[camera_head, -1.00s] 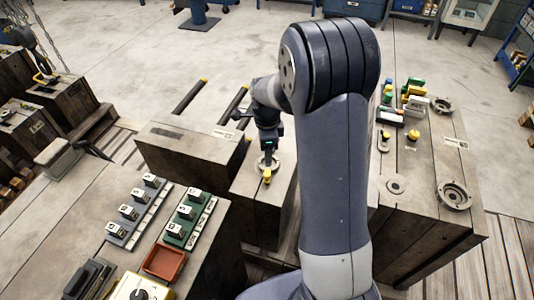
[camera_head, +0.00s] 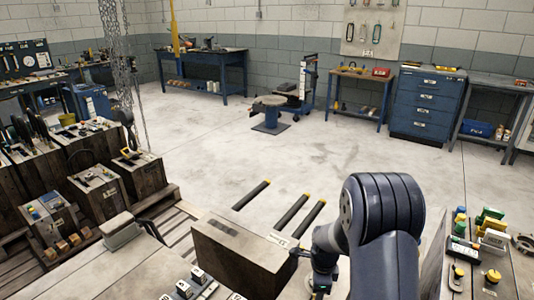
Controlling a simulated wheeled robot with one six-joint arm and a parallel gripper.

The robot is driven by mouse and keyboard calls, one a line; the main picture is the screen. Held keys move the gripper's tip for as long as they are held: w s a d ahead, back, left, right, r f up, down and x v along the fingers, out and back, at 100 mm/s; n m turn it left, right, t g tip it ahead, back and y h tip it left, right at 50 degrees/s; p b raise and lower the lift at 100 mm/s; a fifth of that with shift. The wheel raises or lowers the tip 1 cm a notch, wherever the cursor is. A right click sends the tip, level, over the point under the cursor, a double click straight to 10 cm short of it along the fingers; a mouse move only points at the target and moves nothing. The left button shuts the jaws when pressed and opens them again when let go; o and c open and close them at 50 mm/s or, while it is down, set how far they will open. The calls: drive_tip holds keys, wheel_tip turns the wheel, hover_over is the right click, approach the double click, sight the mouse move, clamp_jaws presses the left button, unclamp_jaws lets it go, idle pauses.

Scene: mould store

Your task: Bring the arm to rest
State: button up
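My arm rises from the bottom right of the head view, bent over at a large dark blue-grey joint. My gripper (camera_head: 319,290) hangs down beyond it at the bottom edge, above the end of a block. The picture's edge cuts off its fingertips, so its opening and anything between the fingers are hidden.
A bench at right holds green, yellow and white pieces (camera_head: 490,232). Dark blocks stand on pallets at left. Open concrete floor (camera_head: 220,140) lies beyond, before a blue drawer cabinet (camera_head: 427,103).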

drive_tip(key=shift+f, duration=0.45)
drive_tip(key=shift+r, duration=0.15)
